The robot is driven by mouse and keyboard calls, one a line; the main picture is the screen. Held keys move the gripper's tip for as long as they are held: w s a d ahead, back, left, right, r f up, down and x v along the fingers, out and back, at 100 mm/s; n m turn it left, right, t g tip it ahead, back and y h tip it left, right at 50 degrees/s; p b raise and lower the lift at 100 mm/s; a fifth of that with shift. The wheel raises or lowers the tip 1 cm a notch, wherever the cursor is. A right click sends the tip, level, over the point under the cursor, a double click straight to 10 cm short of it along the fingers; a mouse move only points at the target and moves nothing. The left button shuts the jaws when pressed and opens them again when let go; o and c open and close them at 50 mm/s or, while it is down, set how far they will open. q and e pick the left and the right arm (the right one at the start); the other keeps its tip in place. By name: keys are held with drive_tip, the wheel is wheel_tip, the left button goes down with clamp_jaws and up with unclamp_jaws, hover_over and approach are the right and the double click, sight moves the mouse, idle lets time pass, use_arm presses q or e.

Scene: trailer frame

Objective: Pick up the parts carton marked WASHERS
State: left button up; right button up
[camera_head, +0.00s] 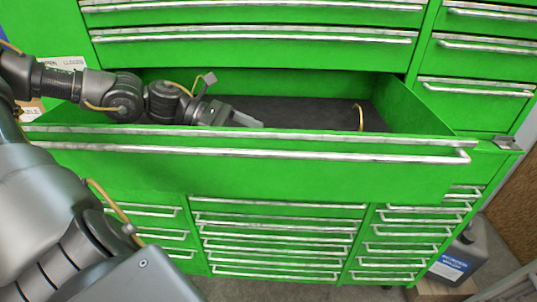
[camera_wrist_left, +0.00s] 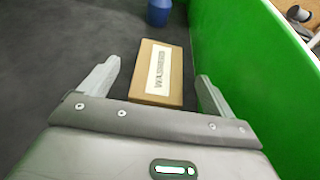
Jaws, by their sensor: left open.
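The brown parts carton (camera_wrist_left: 176,91) lies flat on the dark drawer floor, close to the green drawer wall. Its white label (camera_wrist_left: 158,72) appears to read WASHERS, seen sideways. My left gripper (camera_wrist_left: 158,69) is open, with one finger on each side of the carton's near part in the picture. I see no clear contact. In the head view my left gripper (camera_head: 248,119) reaches down into the open green drawer (camera_head: 240,170). The carton does not show there, hidden by the drawer front. My right gripper is not in view.
A blue object (camera_wrist_left: 159,12) stands on the drawer floor beyond the carton. A curved gold-coloured item (camera_head: 360,117) is at the drawer's right part. The drawer front has a long metal handle (camera_head: 250,151). Bare floor lies left of the carton in the wrist view.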

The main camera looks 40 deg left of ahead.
use_arm(q)
drive_tip(key=shift+d+f, duration=0.15)
drive_tip(key=shift+d, duration=0.2)
drive_tip(key=b+x, duration=0.1)
drive_tip(key=x, duration=0.2)
drive_tip(key=shift+w+f, duration=0.15)
drive_tip(key=shift+f, duration=0.05)
drive_tip(key=shift+w+d+f+b, duration=0.1)
drive_tip(key=shift+w+d+b, duration=0.4)
drive_tip(key=shift+d, duration=0.1)
drive_tip(key=shift+s, duration=0.1)
drive_tip(key=c, duration=1.3)
drive_tip(key=shift+o, duration=0.2)
